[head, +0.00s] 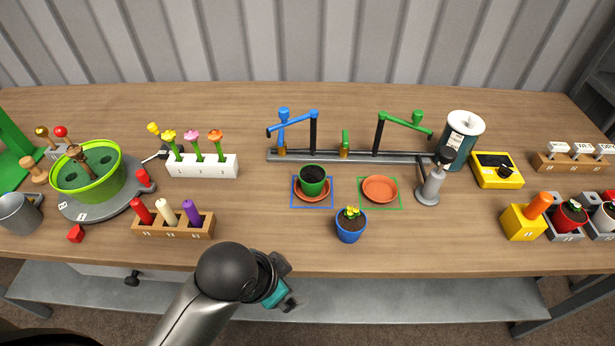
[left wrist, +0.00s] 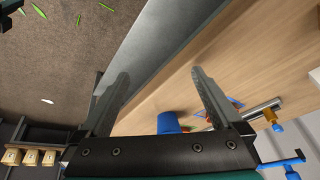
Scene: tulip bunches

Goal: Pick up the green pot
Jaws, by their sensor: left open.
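The green pot (head: 312,176), filled with dark soil, stands upright on a terracotta saucer (head: 299,194) inside a blue square outline, at the middle of the table. My left gripper (head: 282,281) is at the table's front edge, in front of the pot and a little to its left, well apart from it. The left wrist view shows its two fingers (left wrist: 158,92) spread wide with nothing between the tips. I cannot make out the green pot in that view; the right finger covers part of that area. My right gripper is not in view.
A blue pot with yellow flowers (head: 350,230) stands in front and right of the green pot. An empty saucer (head: 380,189) lies to its right. A grey rail (head: 350,157) with blue and green levers runs behind. A peg block (head: 172,229) stands left; the wood between is clear.

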